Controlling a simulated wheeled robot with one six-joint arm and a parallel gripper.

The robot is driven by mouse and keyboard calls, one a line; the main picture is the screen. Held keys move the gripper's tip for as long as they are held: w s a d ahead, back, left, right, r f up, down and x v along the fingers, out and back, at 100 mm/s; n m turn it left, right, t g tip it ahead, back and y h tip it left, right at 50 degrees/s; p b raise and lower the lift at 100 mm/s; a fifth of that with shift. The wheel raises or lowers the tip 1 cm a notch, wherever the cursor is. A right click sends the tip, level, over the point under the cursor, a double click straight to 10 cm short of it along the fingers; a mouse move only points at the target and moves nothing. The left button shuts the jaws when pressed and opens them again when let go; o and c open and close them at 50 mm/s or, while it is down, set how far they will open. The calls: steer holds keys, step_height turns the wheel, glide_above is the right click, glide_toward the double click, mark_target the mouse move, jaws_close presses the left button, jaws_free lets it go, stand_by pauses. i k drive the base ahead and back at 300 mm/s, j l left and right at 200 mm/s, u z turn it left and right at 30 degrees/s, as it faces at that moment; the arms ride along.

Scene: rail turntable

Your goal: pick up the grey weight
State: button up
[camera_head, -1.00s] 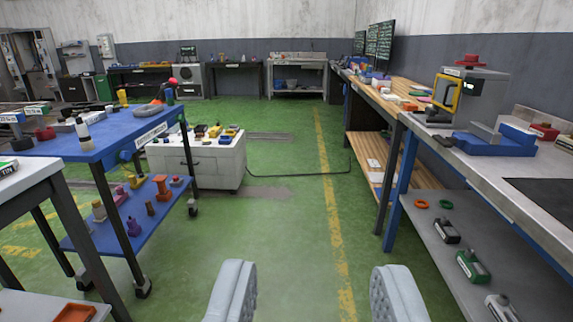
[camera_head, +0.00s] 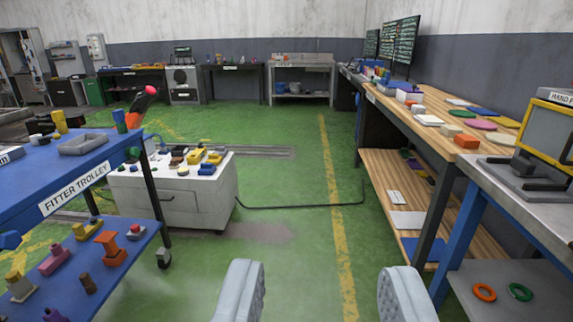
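My gripper (camera_head: 322,292) is open and empty, its two pale grey fingers wide apart at the bottom of the view over the green floor. I cannot pick out a grey weight for certain in the current view. Small parts in several colours stand on the lower shelf of the blue fitter trolley (camera_head: 75,204) at left. More small parts, mostly yellow and dark, lie on the white cabinet (camera_head: 160,200) ahead to the left. They are too small to identify.
A wooden bench (camera_head: 432,140) with coloured discs runs along the right. A grey-topped bench (camera_head: 530,205) is nearer, with an orange ring (camera_head: 484,292) and a green ring (camera_head: 520,291) on its lower shelf. A dark cable (camera_head: 300,206) crosses the open green floor (camera_head: 290,250).

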mark_target(221, 150)
steer(key=i, duration=1.7)
steer(key=i+u, duration=0.25)
steer(key=i, duration=0.6)
steer(key=i+l+u, duration=0.25)
steer(key=i, duration=0.6)
steer(key=i+j+u, duration=0.1)
steer(key=i, duration=0.65)
steer(key=i+j+u, duration=0.15)
steer(key=i, duration=0.55)
steer(key=j, duration=0.1)
